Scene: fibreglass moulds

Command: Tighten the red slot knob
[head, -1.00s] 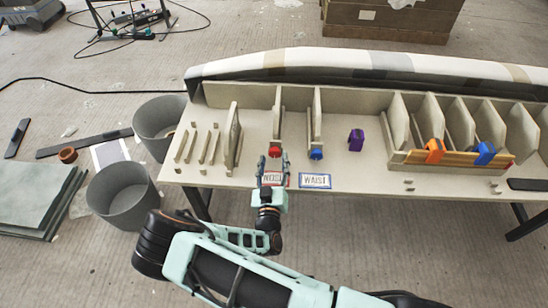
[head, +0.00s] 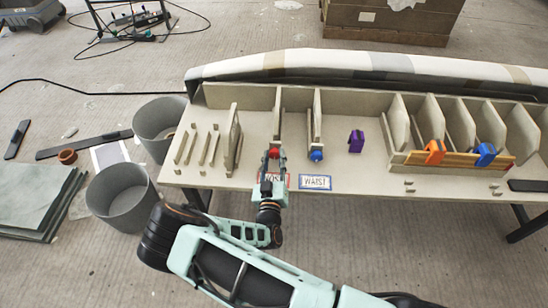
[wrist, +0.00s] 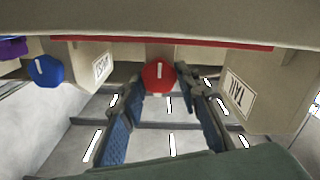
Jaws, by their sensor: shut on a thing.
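The red slot knob (head: 274,152) sits at the front end of a slot divider on the pale bench. In the wrist view the red knob (wrist: 158,77) shows its face with a white line that stands nearly upright. My gripper (head: 274,158) reaches it from the front. Its two fingers lie on the left and right of the knob and are shut on it. The gripper hides part of the red-framed label (head: 277,181) in front of the knob.
A blue knob (head: 316,155) is close on the right, with a blue-framed WAIST label (head: 315,182) before it. A purple clamp (head: 356,141) stands beyond. Upright dividers (head: 233,138) stand left. Orange (head: 435,151) and blue (head: 485,154) clamps hold a wooden strip at right.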

